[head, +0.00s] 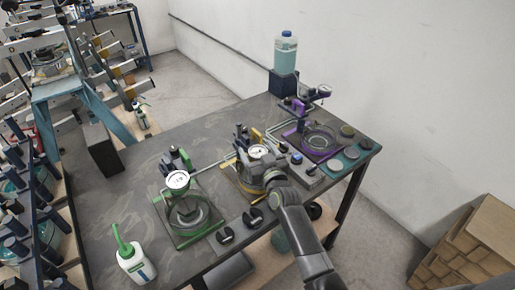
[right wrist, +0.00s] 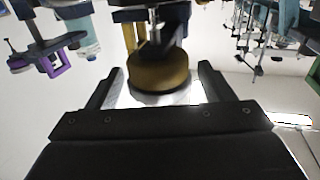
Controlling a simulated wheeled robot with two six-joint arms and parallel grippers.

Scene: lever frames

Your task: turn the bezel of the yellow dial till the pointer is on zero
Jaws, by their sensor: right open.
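The yellow dial (head: 258,151) has a white face and stands on a yellow-marked stand in the middle of the table's row of stands. Its pointer is too small to read in the head view. My right gripper (head: 264,168) is at the dial from the near side, partly covering its stand. In the right wrist view the dial's yellow-brown round body (right wrist: 158,72) sits between the two spread fingers of my right gripper (right wrist: 159,80). A gap shows on each side of it. The white face is seen edge-on, so its pointer is hidden there. My left gripper is not in view.
A green stand with a white dial (head: 177,180) is to the left, a purple stand (head: 320,140) to the right. A white bottle with a green spout (head: 134,262) and black knobs (head: 252,217) lie near the front. The table's left part is mostly clear.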

